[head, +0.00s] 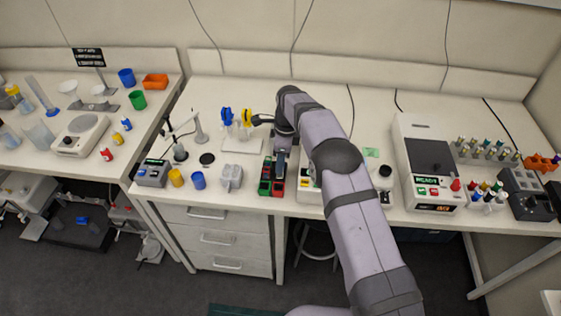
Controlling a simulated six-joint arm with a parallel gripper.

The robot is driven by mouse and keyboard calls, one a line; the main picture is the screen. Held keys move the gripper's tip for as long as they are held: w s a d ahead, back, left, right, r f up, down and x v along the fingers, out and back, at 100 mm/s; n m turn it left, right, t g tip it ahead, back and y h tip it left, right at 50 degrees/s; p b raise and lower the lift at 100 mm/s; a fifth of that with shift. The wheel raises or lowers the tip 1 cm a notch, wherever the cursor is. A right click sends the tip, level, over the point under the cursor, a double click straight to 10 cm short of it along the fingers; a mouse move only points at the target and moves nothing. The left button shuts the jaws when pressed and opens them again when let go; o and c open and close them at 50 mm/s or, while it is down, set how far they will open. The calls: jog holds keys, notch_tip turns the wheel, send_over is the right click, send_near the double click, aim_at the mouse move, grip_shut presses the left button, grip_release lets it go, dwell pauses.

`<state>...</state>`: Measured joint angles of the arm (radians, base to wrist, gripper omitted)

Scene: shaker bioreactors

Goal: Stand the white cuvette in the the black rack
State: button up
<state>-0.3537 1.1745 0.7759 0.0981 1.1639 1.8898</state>
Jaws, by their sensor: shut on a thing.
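My gripper (281,159) points down over the front middle of the bench, just above a cluster of small dark racks with red and green parts (265,187). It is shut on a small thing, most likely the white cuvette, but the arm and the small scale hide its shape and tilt. A dark block (279,172) shows right under the gripper. I cannot tell for sure whether this is the black rack or part of the gripper. I cannot tell whether the held thing touches a rack.
A white device (428,160) and several coloured-cap vials (487,150) stand to the right. The bench's back strip is mostly clear.

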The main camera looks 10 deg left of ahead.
jog(key=shift+f+b, duration=0.35)
jog(key=shift+f, duration=0.35)
dwell(0.7)
jog(key=shift+f, duration=0.35)
jog(key=shift+f+b, duration=0.4)
jog(key=shift+b, duration=0.05)
jog(key=o, duration=1)
jog(key=shift+c, duration=0.2)
jog(key=shift+r, duration=0.1)
notch_tip(320, 180, up, 7)
jog(key=p, duration=0.4)
jog(key=shift+p, duration=0.3)
